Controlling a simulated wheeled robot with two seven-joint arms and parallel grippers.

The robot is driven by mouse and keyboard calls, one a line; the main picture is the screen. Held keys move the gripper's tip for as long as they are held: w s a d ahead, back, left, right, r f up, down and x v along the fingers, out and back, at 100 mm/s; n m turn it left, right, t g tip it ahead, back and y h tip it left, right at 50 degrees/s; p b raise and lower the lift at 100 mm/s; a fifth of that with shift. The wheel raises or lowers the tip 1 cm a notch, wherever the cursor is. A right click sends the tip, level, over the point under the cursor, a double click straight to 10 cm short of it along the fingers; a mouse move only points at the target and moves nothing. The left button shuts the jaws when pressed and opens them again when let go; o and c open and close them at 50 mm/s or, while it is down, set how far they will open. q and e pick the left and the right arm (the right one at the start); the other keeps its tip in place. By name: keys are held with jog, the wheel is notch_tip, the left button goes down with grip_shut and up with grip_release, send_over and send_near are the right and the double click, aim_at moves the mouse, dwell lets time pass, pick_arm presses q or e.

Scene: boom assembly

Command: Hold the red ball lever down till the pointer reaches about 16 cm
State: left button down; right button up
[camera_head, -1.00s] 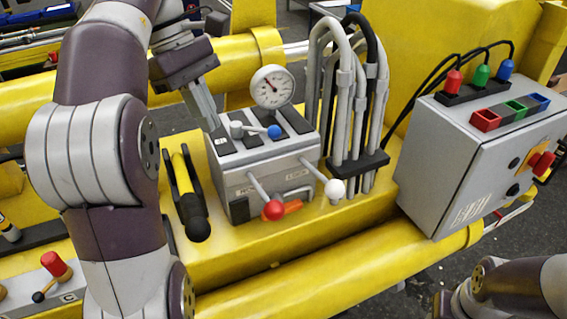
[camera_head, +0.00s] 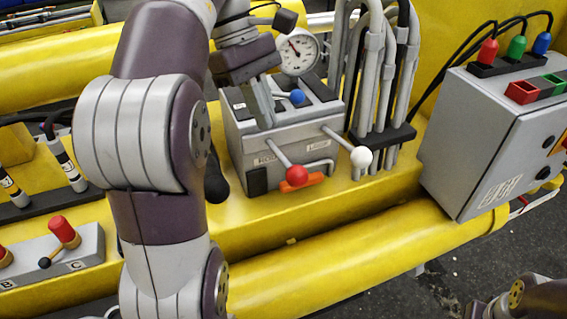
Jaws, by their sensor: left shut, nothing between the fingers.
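The red ball lever (camera_head: 297,176) sticks out from the front of the grey valve block (camera_head: 282,138), its ball low and towards me. The white dial gauge (camera_head: 299,54) stands at the back of the block. Its thin dark needle tilts up and left, but the scale is too small to read. My left gripper (camera_head: 268,116) is shut and empty, with its fingers angled down over the block's top front, above and left of the red ball and apart from it. My right gripper is out of view.
A blue-knobbed lever (camera_head: 297,97) sits on top of the block. Grey hoses (camera_head: 371,80) rise behind, and a grey control box (camera_head: 496,135) stands right.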

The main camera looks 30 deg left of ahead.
pick_arm(q)
jog(key=p, duration=0.2)
send_over(291, 166)
jog(key=a, duration=0.2)
jog(key=f, duration=0.4)
jog(key=shift+s+d, duration=0.2)
jog(key=shift+s, duration=0.15)
jog(key=shift+s+d+f, duration=0.1)
jog(key=shift+d+f, duration=0.25)
jog(key=shift+f, duration=0.2)
